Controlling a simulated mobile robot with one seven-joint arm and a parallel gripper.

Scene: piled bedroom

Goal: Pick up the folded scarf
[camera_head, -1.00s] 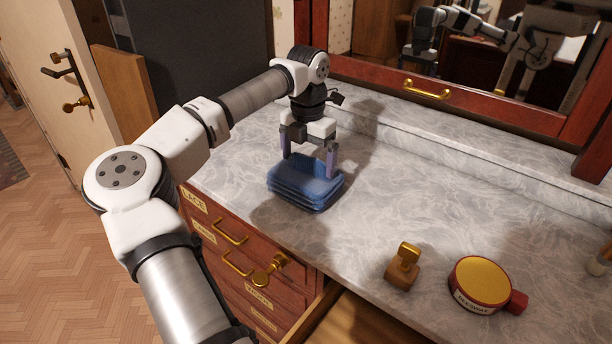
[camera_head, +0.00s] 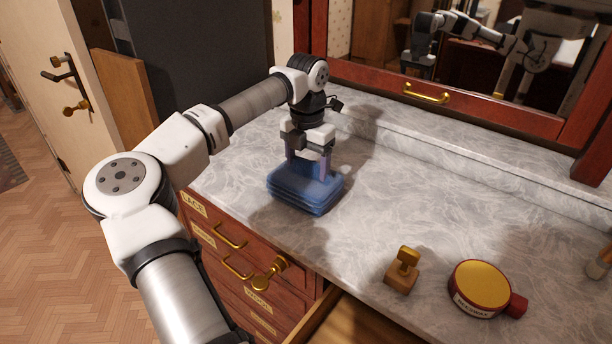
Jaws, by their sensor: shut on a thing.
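The folded scarf (camera_head: 305,190) is a blue, layered stack on the left part of the marble dresser top, near its front edge. My gripper (camera_head: 308,168) points down over it, with its fingers at the scarf's upper part. The gripper is shut on the scarf. The fingertips are partly hidden in the cloth. I see no clear gap between the scarf and the dresser top.
A small wooden stamp-like block with a brass top (camera_head: 403,270) and a round red tin with a yellow lid (camera_head: 480,287) stand at the front right. A drawer (camera_head: 352,322) is pulled open below. A mirror (camera_head: 470,50) stands behind. The middle marble is clear.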

